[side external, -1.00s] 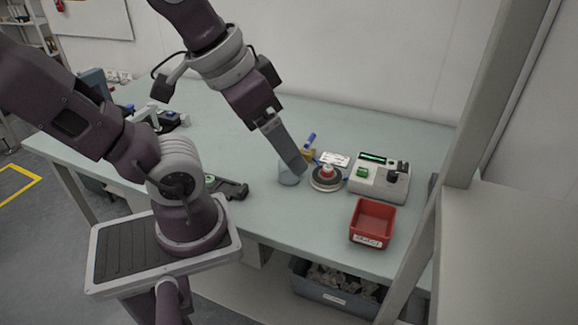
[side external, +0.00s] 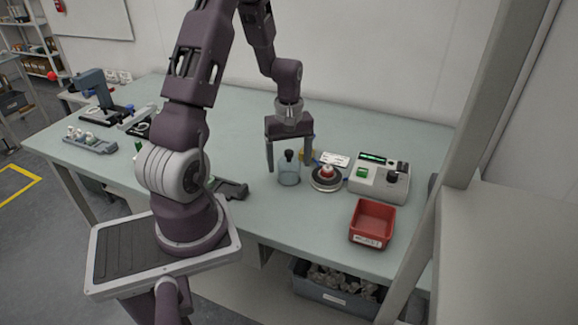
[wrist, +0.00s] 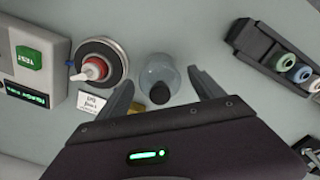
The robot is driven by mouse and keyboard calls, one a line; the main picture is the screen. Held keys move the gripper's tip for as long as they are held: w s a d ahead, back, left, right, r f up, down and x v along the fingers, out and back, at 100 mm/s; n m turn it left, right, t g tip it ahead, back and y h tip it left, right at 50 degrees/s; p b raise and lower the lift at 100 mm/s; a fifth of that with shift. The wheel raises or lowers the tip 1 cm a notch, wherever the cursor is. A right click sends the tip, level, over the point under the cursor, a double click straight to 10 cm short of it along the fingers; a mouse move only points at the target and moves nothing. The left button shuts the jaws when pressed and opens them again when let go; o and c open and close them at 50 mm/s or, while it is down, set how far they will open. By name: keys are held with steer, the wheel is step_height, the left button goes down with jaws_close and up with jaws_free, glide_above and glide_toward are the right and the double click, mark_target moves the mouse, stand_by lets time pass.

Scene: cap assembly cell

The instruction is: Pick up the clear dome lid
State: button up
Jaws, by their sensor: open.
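The clear dome lid (side external: 289,176) is a see-through, rounded cover with a black knob (side external: 289,155) on top. It stands upright on the table, left of a round dark base with a red and white part. My gripper (side external: 290,168) points down, open and empty, with one finger on each side of the lid. The lid also shows in the wrist view (wrist: 157,71), between and just beyond the open fingertips (wrist: 160,78). No contact between fingers and lid is visible; the exact height gap is hard to tell.
The round base (side external: 326,180) stands close to the right finger. Beyond it are a grey device (side external: 379,181) with a green display and a red bin (side external: 372,224). A small white card (side external: 335,160) and something yellow lie behind. A dark rack (wrist: 275,55) with spools shows in the wrist view.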

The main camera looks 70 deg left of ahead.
steer(key=shift+f, duration=0.45)
steer(key=c, duration=1.3)
steer(key=r, duration=0.9)
steer(key=shift+w+r, duration=0.25)
steer(key=shift+c, duration=0.2)
steer(key=w+d, duration=0.1)
steer(key=w, duration=0.1)
steer(key=w+d, duration=0.2)
steer(key=w, duration=0.1)
steer(key=w+d, duration=0.2)
steer(key=w, duration=0.1)
steer(key=shift+w+r, duration=0.15)
steer(key=shift+w, duration=0.1)
steer(key=shift+f, duration=0.75)
